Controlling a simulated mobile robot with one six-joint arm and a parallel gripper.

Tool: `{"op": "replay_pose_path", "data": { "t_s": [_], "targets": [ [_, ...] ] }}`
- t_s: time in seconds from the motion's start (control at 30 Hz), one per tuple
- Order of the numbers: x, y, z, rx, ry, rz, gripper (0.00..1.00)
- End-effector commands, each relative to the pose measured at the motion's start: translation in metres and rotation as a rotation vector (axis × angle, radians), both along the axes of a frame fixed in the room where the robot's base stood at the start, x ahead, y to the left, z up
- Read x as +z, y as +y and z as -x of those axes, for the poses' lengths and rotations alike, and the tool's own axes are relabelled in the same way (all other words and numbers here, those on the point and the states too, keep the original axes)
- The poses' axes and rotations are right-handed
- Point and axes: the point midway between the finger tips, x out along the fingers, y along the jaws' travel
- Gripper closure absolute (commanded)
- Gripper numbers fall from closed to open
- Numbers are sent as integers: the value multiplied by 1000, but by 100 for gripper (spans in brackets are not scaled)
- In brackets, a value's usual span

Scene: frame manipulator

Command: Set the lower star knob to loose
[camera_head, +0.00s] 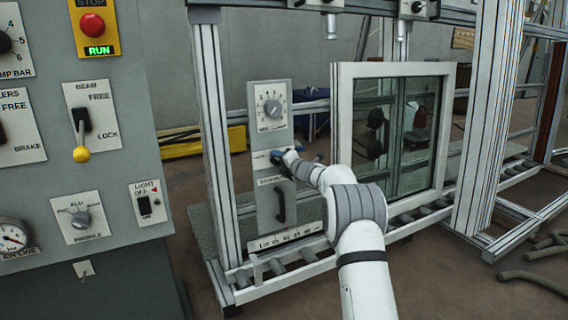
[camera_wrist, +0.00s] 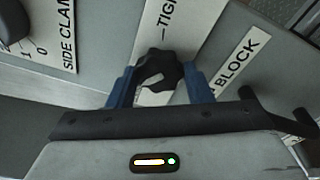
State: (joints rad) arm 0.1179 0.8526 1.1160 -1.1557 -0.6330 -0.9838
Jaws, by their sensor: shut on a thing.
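A black star knob (camera_wrist: 160,70) sits on a white plate in the wrist view. Part of the word "TIGHT" shows on the plate above it. My gripper's blue fingers (camera_wrist: 160,88) stand on both sides of the knob and are shut on it. In the head view my gripper (camera_head: 284,158) reaches the middle of a narrow grey panel (camera_head: 262,223). There the gripper largely hides the knob, and its exact turn is hard to read. Whether this is the lower of two star knobs I cannot tell.
A round dial (camera_head: 272,108) is above the knob, and a black handle (camera_head: 280,205) is below it. A framed window (camera_head: 345,110) stands right of the panel. A control cabinet (camera_head: 130,190) with levers and switches is at left. Metal frame posts stand on both sides.

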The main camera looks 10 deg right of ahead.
Motion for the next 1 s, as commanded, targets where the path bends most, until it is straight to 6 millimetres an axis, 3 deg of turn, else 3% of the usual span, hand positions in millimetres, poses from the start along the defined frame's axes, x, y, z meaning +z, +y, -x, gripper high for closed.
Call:
{"op": "replay_pose_path", "data": {
  "t_s": [0.5, 1.0],
  "targets": [
    [4, 3, 0, 38, -110, 320, 77],
    [5, 3, 0, 45, -132, 383, 77]
  ]
}}
